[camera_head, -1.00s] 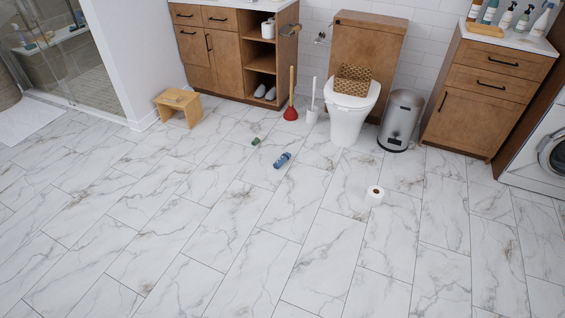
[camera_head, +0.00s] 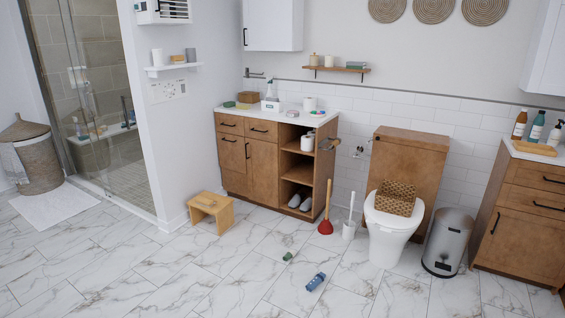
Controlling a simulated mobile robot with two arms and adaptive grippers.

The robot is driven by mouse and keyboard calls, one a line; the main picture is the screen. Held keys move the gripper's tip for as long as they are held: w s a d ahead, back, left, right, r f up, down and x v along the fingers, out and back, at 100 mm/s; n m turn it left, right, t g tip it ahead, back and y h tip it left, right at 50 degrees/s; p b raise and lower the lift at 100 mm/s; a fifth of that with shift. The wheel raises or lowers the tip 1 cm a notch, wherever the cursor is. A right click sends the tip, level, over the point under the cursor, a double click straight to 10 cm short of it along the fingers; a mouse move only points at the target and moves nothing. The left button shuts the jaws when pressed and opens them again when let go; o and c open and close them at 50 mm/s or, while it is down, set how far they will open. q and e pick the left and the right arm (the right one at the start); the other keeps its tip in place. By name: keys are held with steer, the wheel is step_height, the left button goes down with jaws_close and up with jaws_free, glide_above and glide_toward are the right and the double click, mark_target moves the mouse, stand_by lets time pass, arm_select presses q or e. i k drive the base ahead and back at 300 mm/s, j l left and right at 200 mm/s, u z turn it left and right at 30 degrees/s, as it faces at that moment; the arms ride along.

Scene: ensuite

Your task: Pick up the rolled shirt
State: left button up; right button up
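I cannot make out a rolled shirt for certain. A small blue, roughly cylindrical thing (camera_head: 315,282) lies on the marble floor in front of the toilet; it is too small to tell whether it is a rolled cloth or a bottle. A smaller green thing (camera_head: 288,256) lies on the floor to its left and farther back. Neither of my grippers is in view.
A wooden stool (camera_head: 211,210), a red plunger (camera_head: 326,226), a toilet brush (camera_head: 349,230), the toilet (camera_head: 388,238) and a metal bin (camera_head: 446,243) stand along the back. A wicker hamper (camera_head: 35,160) stands far left. The front-left floor is clear.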

mark_target(319, 278)
steer(key=i+j+u, duration=0.15)
steer(key=i, duration=0.9)
steer(key=i+j+u, duration=0.15)
steer(key=i, duration=0.95)
steer(key=j, duration=0.1)
